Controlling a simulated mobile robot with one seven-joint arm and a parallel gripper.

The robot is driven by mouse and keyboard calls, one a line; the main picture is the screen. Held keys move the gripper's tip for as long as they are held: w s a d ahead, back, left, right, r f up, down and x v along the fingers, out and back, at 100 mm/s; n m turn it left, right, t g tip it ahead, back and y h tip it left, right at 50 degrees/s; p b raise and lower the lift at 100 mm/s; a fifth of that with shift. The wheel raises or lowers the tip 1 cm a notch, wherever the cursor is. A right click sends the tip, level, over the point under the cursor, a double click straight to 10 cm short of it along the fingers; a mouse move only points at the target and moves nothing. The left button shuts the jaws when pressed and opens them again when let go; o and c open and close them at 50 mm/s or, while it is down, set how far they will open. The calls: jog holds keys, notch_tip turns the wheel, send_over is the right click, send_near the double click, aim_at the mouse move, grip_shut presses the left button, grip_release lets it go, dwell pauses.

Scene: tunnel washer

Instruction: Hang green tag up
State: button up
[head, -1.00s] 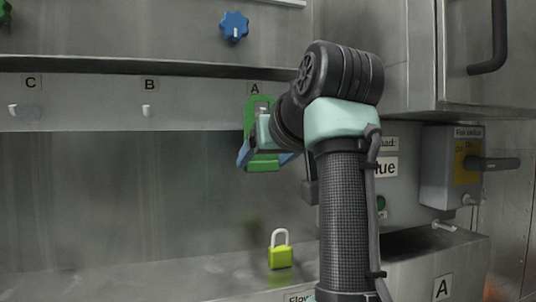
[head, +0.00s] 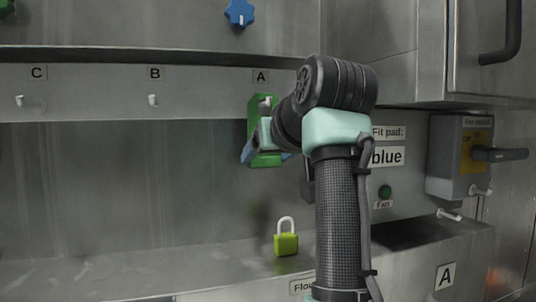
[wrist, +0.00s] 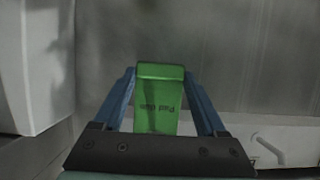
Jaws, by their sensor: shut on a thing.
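The green tag (head: 265,160) is upright in my gripper (head: 265,150) at the wall rail, just below the label A. It has an opening near its top, and a white hook (head: 268,101) shows within that opening. I cannot tell whether the hook passes through the tag or is only behind it. My gripper's blue fingers are shut on the tag's lower part. In the wrist view the tag (wrist: 157,97) sits between the two blue fingers (wrist: 158,105), with its printed text upside down.
Empty hooks B (head: 153,99) and C (head: 20,101) are on the same rail to the left. A yellow-green padlock (head: 286,244) stands on the ledge below. A grey switch box (head: 446,170) with a black handle is at the right. The ledge at left is clear.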

jog(key=o, duration=1.3)
jog(key=shift+c, duration=0.2)
jog(key=b+v, duration=0.5)
jog(key=v, duration=0.8)
notch_tip(320, 180, down, 3)
jog(key=w+m+t, duration=0.1)
jog(key=w+t, duration=0.2)
jog(key=t, duration=0.1)
jog(key=s+a+m+t+h, duration=0.1)
jog(key=s+t+h, duration=0.1)
jog(key=s+t, duration=0.3)
jog(key=s+a+m+t+h, duration=0.1)
jog(key=s+t, duration=0.4)
jog(key=s, duration=0.8)
jog(key=shift+s+a+f+m+t+h, duration=0.15)
jog(key=shift+a+f+m+t+h, duration=0.15)
jog(key=shift+a+h, duration=0.25)
jog(key=shift+d, duration=0.1)
